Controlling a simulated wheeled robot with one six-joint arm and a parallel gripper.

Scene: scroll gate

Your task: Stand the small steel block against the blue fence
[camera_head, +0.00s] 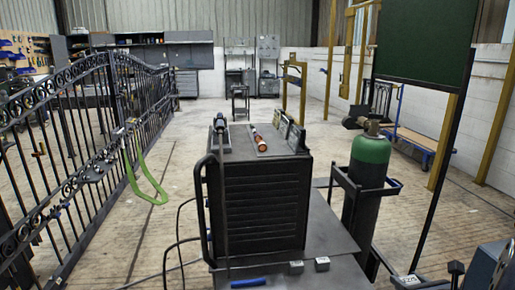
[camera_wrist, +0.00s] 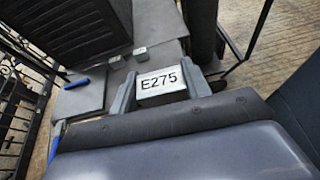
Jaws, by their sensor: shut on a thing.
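My gripper (camera_wrist: 161,74) is shut on a steel block (camera_wrist: 162,82) with a pale face marked E275, which sits between its two grey fingers in the wrist view. The held block also shows at the lower right of the head view (camera_head: 409,281), right of the dark tabletop's small blocks. The blue fence (camera_head: 248,283) is a short blue bar at the bottom of the head view; it also shows at the left of the wrist view (camera_wrist: 77,84). The held block is well apart from it. The underside of the held block is hidden.
Two small grey blocks, one left (camera_head: 296,267) and one right (camera_head: 322,263), stand on the dark surface (camera_head: 338,238) right of the fence. A ridged black cabinet (camera_head: 262,205) rises behind them. A green-topped cylinder (camera_head: 368,180) stands right. Bare surface lies around the blocks.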

